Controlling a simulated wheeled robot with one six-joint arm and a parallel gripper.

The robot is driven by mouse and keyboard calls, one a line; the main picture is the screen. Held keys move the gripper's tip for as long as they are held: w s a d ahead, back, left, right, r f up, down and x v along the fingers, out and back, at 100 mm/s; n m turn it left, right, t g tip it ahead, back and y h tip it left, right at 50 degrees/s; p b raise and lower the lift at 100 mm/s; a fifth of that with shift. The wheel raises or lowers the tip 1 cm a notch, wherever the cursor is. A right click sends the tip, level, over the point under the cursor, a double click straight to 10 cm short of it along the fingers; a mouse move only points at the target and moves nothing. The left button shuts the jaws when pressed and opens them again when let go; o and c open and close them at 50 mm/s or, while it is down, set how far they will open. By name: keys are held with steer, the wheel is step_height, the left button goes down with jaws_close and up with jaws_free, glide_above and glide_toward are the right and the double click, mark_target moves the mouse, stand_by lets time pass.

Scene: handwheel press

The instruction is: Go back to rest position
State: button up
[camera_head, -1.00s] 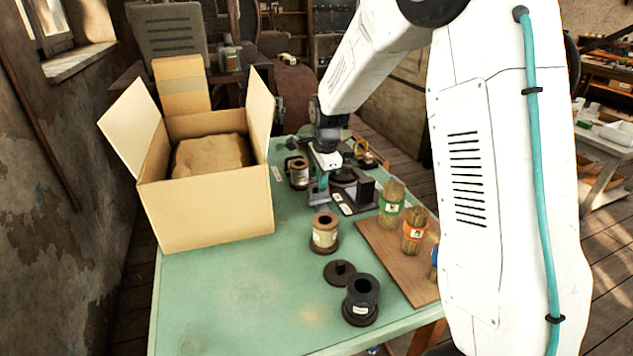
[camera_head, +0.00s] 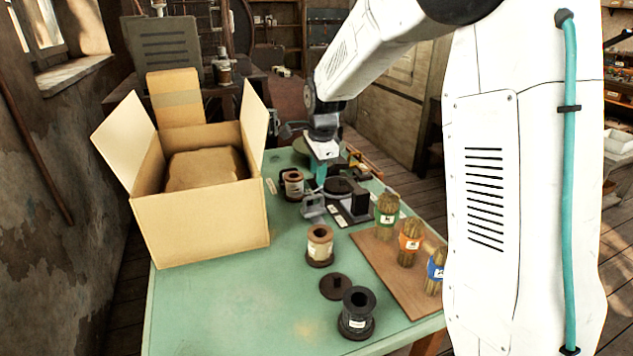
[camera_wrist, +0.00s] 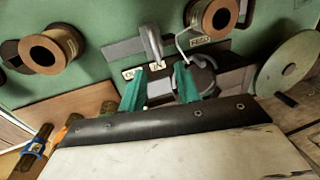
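My gripper shows in the wrist view (camera_wrist: 160,90) with its two teal fingers apart and nothing between them. In the head view my gripper (camera_head: 320,172) hangs over the far part of the green table, above the dark handwheel press (camera_head: 350,205). The press also shows in the wrist view (camera_wrist: 232,78), beyond the fingertips, with small labels reading OUT and IN in front of it. The gripper appears apart from the press. My arm reaches in from the upper right of the head view.
An open cardboard box (camera_head: 205,225) stands on the table's left. Spools stand near the press (camera_head: 292,185), mid-table (camera_head: 320,245) and in front (camera_head: 357,312). A brown board (camera_head: 395,275) holds labelled bundles at the right. The table's front left (camera_head: 230,310) is clear.

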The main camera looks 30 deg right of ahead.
steer(key=shift+s+r, duration=0.1)
steer(key=shift+r, duration=0.45)
steer(key=s+a+r+n, duration=0.2)
steer(key=s+n, duration=0.4)
steer(key=s, duration=0.6)
steer(key=s+a+r+n, duration=0.2)
steer(key=s+n, duration=0.4)
steer(key=s, duration=0.7)
steer(key=s+a+r+n, duration=0.2)
steer(key=s+n, duration=0.4)
steer(key=s, duration=0.7)
steer(key=shift+r+n+g, duration=0.4)
steer(key=shift+r, duration=0.2)
